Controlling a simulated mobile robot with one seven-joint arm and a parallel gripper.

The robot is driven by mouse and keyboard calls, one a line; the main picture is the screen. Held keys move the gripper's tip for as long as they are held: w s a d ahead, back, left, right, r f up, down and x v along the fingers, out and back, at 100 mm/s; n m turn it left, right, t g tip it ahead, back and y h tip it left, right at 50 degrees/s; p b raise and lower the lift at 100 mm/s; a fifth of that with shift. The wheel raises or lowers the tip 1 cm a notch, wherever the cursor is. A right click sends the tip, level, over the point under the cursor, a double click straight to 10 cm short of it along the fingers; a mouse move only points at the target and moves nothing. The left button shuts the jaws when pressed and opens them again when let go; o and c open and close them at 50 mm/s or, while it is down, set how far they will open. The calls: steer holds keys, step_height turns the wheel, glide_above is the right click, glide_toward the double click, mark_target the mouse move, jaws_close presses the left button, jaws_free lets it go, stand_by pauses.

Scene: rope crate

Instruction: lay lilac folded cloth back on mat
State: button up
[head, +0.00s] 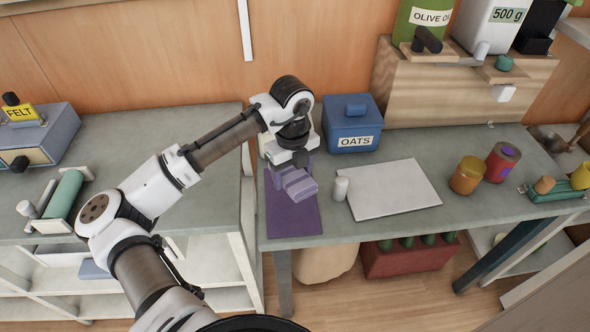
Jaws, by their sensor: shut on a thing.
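The lilac folded cloth (299,187) is in my gripper (296,168), over the upper part of the purple mat (294,221). My gripper points down and is shut on the cloth; its fingertips are partly hidden by my wrist and the cloth. The mat lies flat near the left end of the grey table, and its lower half is bare. I cannot tell whether the cloth touches the mat or hangs just above it.
A small white cylinder (341,188) stands right of the mat, beside a white board (393,189). A blue OATS box (352,125) stands behind, close to my wrist. Orange jar (467,175) and red jar (502,162) stand farther right. A gap separates the left counter (190,190).

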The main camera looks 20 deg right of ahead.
steer(key=shift+d, duration=0.1)
stand_by(0.4)
steer(key=shift+f+b, duration=1.7)
steer(key=shift+f, duration=1.35)
steer(key=shift+f+b, duration=0.4)
steer(key=shift+f, duration=0.15)
steer(key=o, duration=1)
steer(key=shift+c, duration=0.2)
steer(key=shift+r, duration=0.1)
step_height(320, 180, up, 14)
steer(key=shift+f+b, duration=0.15)
steer(key=shift+b, duration=0.2)
